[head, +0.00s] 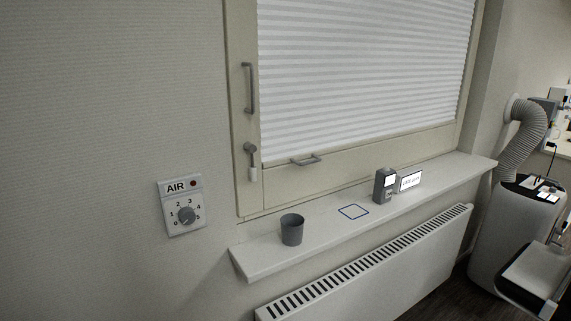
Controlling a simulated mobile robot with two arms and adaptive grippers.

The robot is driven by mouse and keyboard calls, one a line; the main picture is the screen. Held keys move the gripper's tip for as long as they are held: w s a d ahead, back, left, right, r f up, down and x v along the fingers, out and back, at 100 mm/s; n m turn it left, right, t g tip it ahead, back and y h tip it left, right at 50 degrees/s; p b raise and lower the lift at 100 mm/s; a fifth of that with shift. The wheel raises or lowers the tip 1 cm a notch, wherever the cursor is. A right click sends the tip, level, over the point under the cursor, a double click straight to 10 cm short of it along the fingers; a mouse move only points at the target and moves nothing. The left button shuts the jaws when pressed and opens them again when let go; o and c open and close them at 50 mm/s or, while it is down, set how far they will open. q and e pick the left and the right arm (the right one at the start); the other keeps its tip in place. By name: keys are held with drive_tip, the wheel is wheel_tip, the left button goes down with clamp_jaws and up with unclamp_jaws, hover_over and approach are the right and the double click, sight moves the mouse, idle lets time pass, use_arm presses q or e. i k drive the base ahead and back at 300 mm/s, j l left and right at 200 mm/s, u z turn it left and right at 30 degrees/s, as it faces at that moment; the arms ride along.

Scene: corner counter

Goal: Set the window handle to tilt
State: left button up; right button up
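The window (242,190) has a pale frame and a lowered pleated blind. On the left side of its frame is a small grey lever handle (252,162) with a round base at the top; its grip points straight down. Above it is a longer grey upright bar handle (249,88). A grey horizontal pull (306,160) sits on the lower frame. Neither of my grippers shows in the head view, and nothing touches the handles.
Below is a radiator (375,275). An AIR dial (186,215) is on the left wall; a hosed unit (505,235) stands right.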

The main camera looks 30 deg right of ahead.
sight(248, 145)
drive_tip(key=z, duration=0.9)
